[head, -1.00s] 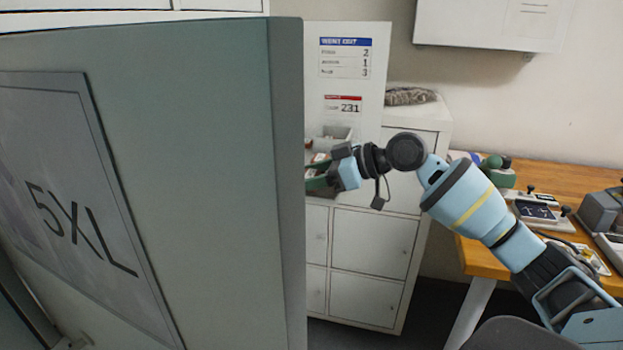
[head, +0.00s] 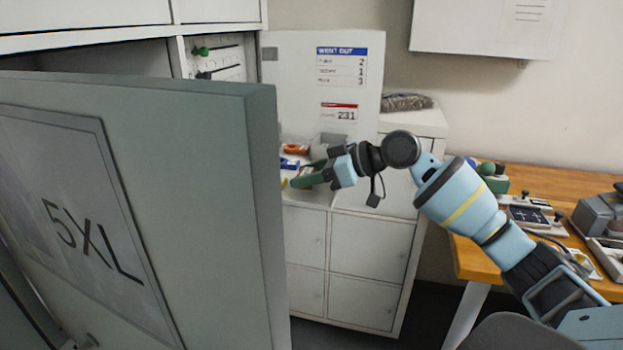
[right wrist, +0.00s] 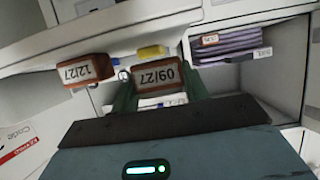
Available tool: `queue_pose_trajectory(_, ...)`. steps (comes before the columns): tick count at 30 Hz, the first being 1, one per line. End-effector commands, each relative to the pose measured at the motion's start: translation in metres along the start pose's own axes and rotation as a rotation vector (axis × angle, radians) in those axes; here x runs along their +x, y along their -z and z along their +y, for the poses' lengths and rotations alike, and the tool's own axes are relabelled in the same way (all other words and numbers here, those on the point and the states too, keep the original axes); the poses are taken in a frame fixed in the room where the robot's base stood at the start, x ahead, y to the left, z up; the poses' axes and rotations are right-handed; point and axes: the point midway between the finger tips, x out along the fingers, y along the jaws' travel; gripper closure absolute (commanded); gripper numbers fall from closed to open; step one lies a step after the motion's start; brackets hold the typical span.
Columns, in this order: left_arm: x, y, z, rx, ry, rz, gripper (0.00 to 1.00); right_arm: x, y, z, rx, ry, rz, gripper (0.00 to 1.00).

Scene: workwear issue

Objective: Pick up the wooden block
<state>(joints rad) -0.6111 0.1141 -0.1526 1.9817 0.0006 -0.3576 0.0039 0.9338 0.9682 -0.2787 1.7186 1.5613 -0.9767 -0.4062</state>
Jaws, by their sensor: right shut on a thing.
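A reddish-brown wooden block marked 09/27 (right wrist: 160,78) shows in the right wrist view between the two green fingers of my right gripper (right wrist: 160,88). The gripper is shut on it. In the head view my right gripper (head: 300,181) is at the white cabinet's top, just right of the large panel's edge, and the held block is hard to make out there. A second reddish-brown block marked 12/27 (right wrist: 87,71) is apart from the gripper, to the left in the wrist view. My left gripper is not in view.
A large grey-green panel marked 5XL (head: 200,200) fills the left of the head view, close to my right gripper. A white cabinet (head: 370,250) stands behind. A wooden bench (head: 540,190) with devices is at right. Folded purple cloth (right wrist: 230,45) lies in a compartment.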

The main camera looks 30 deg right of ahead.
Motion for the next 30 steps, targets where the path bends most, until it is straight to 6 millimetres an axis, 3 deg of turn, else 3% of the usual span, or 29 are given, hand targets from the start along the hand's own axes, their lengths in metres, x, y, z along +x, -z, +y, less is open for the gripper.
queue_pose_trajectory(1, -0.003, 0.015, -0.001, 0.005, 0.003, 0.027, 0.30, -0.009, 0.018, -0.001, -0.009, -0.003, 0.014, 0.77)
queue_pose_trajectory(2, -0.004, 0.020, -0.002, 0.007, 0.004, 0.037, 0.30, -0.011, 0.023, -0.002, -0.009, -0.003, 0.016, 0.77)
queue_pose_trajectory(14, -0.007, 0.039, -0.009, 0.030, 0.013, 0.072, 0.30, -0.058, 0.002, -0.024, -0.008, -0.003, 0.004, 0.77)
queue_pose_trajectory(19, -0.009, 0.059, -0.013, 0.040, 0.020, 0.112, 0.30, -0.080, -0.003, -0.034, -0.008, -0.004, 0.007, 0.77)
queue_pose_trajectory(30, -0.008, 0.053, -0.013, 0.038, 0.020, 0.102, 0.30, -0.114, -0.023, -0.052, 0.001, 0.001, -0.001, 0.77)
